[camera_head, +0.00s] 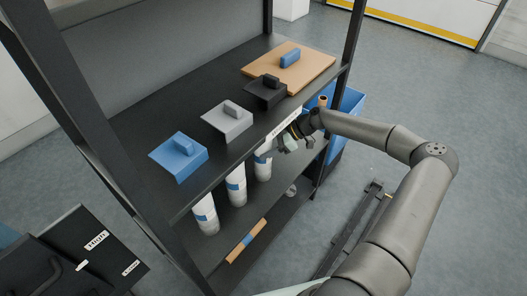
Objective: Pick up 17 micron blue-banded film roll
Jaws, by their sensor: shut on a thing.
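Several white film rolls with blue bands stand on the shelf below the top board: a left roll (205,217), a middle roll (237,188) and a right roll (263,170). My gripper (284,143) is at the front edge of the rack, just right of the right roll. It is shut on a film roll, but its fingers and the top board's edge hide much of the grip. From this view I cannot tell how thick the film is or read any marking on the bands.
The top board (215,95) carries a blue holder (178,158), a grey holder (227,122), a black holder (266,92) and a brown board (308,67) with a blue block (290,58). A blue bin (348,102) stands behind my arm.

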